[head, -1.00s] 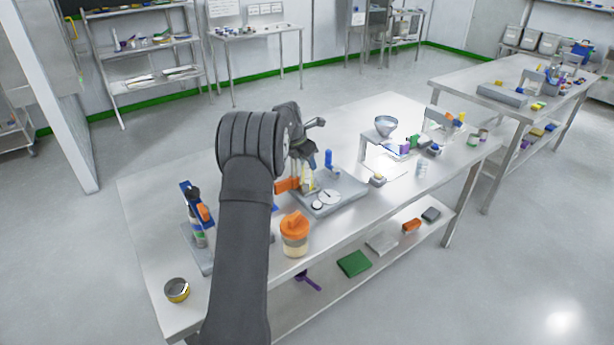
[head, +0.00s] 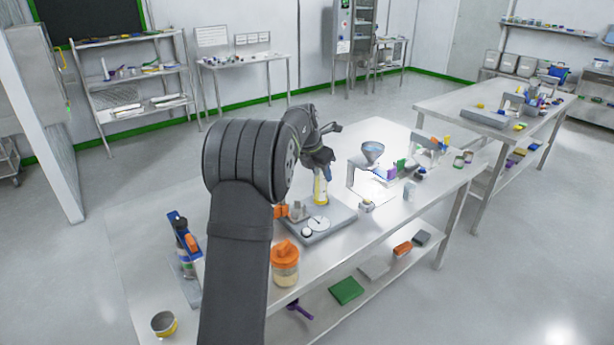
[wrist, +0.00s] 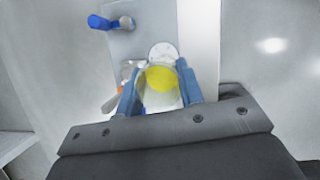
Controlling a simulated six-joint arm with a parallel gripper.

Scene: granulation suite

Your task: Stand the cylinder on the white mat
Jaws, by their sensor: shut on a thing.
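My gripper (head: 321,168) is shut on a cylinder (head: 321,190) that looks yellow and pale in the head view. The cylinder is roughly upright, over or just behind the far part of a grey base plate (head: 338,224). The head view does not show clearly whether its bottom touches anything. I cannot pick out the white mat with certainty on the pale tabletop.
The base plate carries a round white dial (head: 318,223). An orange-lidded jar (head: 285,265) stands at the table's front edge. A funnel (head: 373,150) on a stand is to the right.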

